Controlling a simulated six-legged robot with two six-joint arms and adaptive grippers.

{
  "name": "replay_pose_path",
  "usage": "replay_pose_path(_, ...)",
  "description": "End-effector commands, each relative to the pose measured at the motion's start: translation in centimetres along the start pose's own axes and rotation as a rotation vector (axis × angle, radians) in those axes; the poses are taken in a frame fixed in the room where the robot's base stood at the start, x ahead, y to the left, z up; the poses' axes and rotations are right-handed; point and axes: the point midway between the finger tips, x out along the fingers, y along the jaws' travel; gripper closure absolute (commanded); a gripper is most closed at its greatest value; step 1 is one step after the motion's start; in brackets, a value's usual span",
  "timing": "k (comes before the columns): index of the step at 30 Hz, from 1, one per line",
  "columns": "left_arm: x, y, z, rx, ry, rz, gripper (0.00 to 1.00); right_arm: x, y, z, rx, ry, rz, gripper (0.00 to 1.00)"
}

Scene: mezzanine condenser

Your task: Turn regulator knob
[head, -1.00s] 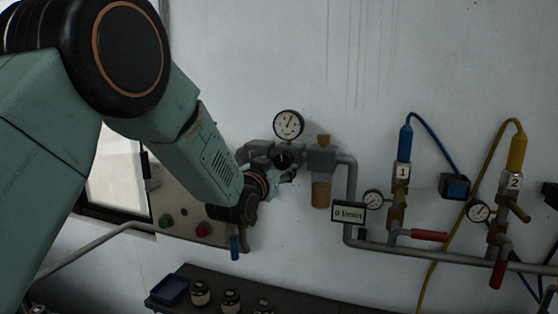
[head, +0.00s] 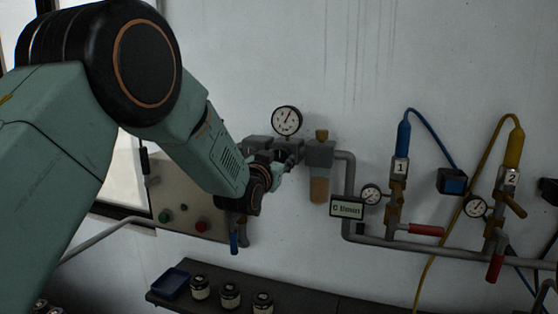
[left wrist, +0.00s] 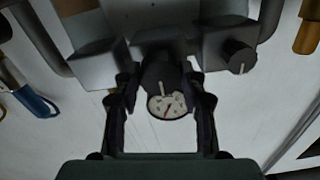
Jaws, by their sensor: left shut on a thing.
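The regulator (head: 259,145) is a grey block on the wall pipe, with a round white gauge (head: 286,121) above it in the head view. My left gripper (head: 287,162) is at the front of the regulator and hides most of its knob there. In the left wrist view, the dark regulator knob (left wrist: 160,76) with a pale mark lies between the fingertips of my left gripper (left wrist: 160,84). The gripper is shut on this knob. The gauge also shows between the fingers (left wrist: 167,105), its red needle slanted. My right gripper is not in view.
A filter with an amber bowl (head: 319,190) hangs right of the regulator, above a small display (head: 347,209). A control box (head: 180,205) is at left. Valves with red handles (head: 426,230) are further right. Jars (head: 230,295) and a blue tray (head: 171,284) stand on the shelf below.

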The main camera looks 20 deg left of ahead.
Motion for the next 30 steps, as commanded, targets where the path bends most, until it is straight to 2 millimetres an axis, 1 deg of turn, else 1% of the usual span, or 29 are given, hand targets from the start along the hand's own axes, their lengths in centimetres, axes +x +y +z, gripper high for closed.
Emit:
replay_pose_path(1,-0.04,0.12,0.05,0.002,-0.001,0.003,0.74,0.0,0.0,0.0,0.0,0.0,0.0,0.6)
replay_pose_path(7,-0.05,0.08,0.1,0.001,-0.002,0.001,0.9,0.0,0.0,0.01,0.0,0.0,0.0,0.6)
replay_pose_path(30,-0.08,0.13,0.26,-0.042,-0.005,0.002,0.9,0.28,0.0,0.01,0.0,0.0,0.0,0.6)
